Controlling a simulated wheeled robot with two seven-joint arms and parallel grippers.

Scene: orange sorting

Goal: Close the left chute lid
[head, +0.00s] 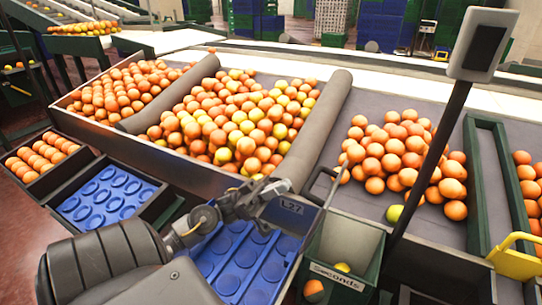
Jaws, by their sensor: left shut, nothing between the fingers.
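My left gripper (272,188) reaches in from the lower left. Its fingers are shut and hold nothing. It is over the near wall of the orange bin, just left of a dark panel (292,207) marked "L27". A thin upright plate edge (325,208) with a black looped handle stands just right of this panel. I cannot tell for certain which of these parts is the left chute lid, or whether the gripper touches the panel. My arm hides part of the front wall. My right gripper is not in view.
Blue trays (245,262) lie below my gripper. A green "Seconds" bin (345,240) stands right of them, beside a post carrying a screen (482,45). Loose oranges (400,155) lie on the grey surface at right. A yellow handle (515,262) is at far right.

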